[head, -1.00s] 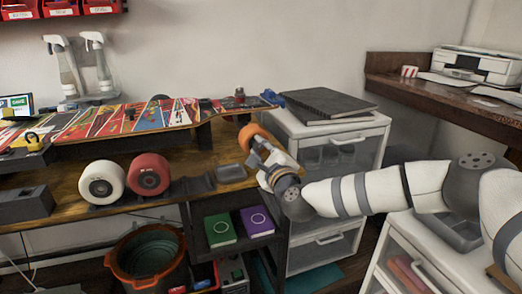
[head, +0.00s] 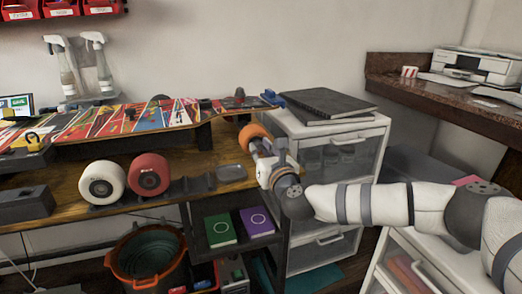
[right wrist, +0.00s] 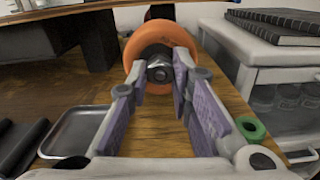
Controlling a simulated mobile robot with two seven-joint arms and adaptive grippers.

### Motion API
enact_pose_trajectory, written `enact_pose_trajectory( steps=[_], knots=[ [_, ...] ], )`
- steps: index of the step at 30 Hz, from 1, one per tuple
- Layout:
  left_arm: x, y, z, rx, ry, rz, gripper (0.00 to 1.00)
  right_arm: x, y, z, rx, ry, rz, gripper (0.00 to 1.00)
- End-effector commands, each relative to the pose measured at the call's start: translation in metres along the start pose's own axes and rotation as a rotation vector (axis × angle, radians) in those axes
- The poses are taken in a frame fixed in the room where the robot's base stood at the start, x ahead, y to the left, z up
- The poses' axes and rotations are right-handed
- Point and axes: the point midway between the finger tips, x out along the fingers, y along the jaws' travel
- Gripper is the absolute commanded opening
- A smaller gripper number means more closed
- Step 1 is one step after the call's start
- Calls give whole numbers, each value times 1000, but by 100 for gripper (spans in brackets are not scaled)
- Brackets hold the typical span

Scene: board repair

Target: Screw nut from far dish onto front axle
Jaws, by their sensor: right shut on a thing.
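An orange wheel (head: 254,138) stands upright below the right end of the skateboard (head: 150,118). In the right wrist view the orange wheel (right wrist: 136,52) faces me, with a silver metal nut (right wrist: 159,68) at its centre. My right gripper (right wrist: 160,82) is shut on this nut, its purple-padded fingers on either side of it. In the head view the right gripper (head: 268,155) is just in front of the wheel. The axle inside the wheel is hidden. A grey dish (head: 232,172) on the bench shows no nut in the wrist view (right wrist: 78,131). My left gripper is out of view.
A white wheel (head: 102,183) and a red wheel (head: 149,174) stand left of the dish. A green ring (right wrist: 250,128) lies right of my fingers. A white drawer cabinet (head: 330,140) with a black binder (head: 325,103) stands close on the right.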

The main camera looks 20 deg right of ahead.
Motion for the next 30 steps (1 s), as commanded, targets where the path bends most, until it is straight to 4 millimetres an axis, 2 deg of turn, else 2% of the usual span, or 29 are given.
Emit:
enact_pose_trajectory(
  steps=[2, 7, 14, 15, 17, 24, 26, 30],
  knots=[
    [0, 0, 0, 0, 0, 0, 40, -1, 1, -4, 93, 7, 1, 0],
    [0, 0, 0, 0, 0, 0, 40, 0, 1, -4, 458, 9, 0, 0],
    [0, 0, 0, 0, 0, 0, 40, 0, 1, -3, 498, 7, 0, 0],
    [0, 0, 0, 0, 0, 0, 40, 0, 1, -3, 498, 7, 0, 29],
    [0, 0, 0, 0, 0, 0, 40, 0, 1, -2, 497, 7, 0, 43],
    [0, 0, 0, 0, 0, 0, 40, 0, 0, -1, 495, 4, -1, 43],
    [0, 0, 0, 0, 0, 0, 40, 0, 0, -1, 495, 4, -1, 30],
    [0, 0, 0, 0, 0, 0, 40, 0, 0, -1, 494, 3, -1, 29]
  ],
)
